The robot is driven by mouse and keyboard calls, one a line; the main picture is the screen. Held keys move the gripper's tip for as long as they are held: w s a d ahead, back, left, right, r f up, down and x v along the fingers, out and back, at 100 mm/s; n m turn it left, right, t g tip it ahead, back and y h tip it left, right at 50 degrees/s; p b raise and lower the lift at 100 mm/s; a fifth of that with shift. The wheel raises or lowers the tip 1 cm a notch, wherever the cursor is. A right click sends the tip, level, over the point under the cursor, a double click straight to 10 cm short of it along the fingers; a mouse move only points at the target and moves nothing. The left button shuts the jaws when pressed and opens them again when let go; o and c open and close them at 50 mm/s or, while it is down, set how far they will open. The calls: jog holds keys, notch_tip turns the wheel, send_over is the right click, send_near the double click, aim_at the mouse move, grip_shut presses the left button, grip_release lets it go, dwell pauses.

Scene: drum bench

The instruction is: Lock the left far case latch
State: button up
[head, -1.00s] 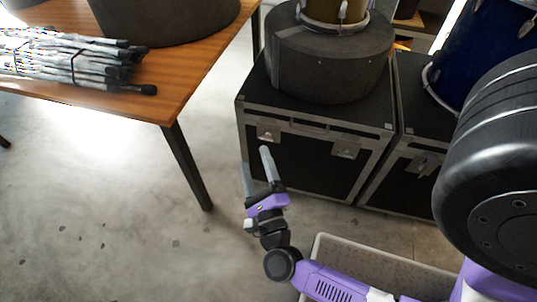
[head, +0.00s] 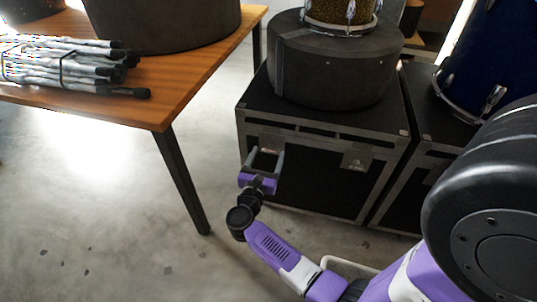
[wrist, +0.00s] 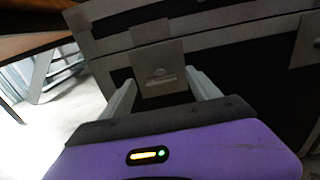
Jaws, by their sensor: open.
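The black case (head: 313,178) with metal edging stands on the floor. Its front carries a left latch (head: 271,138) and a right latch (head: 355,158) below the lid seam. My gripper (head: 266,156) is open and empty, pointing at the left latch. In the wrist view the left latch (wrist: 158,62) is a grey plate hanging over the dark front, between my two spread fingers (wrist: 160,80). I cannot tell whether the fingers touch the case. The latch's lower part shows between them; whether it is fastened cannot be told.
A round drum case (head: 335,70) sits on the case top, with a drum on it. Another case (head: 425,105) stands close on the right. A wooden table (head: 180,85) with bundled sticks (head: 70,65) is at left. Floor between table leg and case is clear.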

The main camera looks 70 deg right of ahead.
jog(key=shift+w+d, duration=0.1)
jog(key=shift+d, duration=0.75)
jog(key=c, duration=1.4)
jog(key=shift+o, duration=0.2)
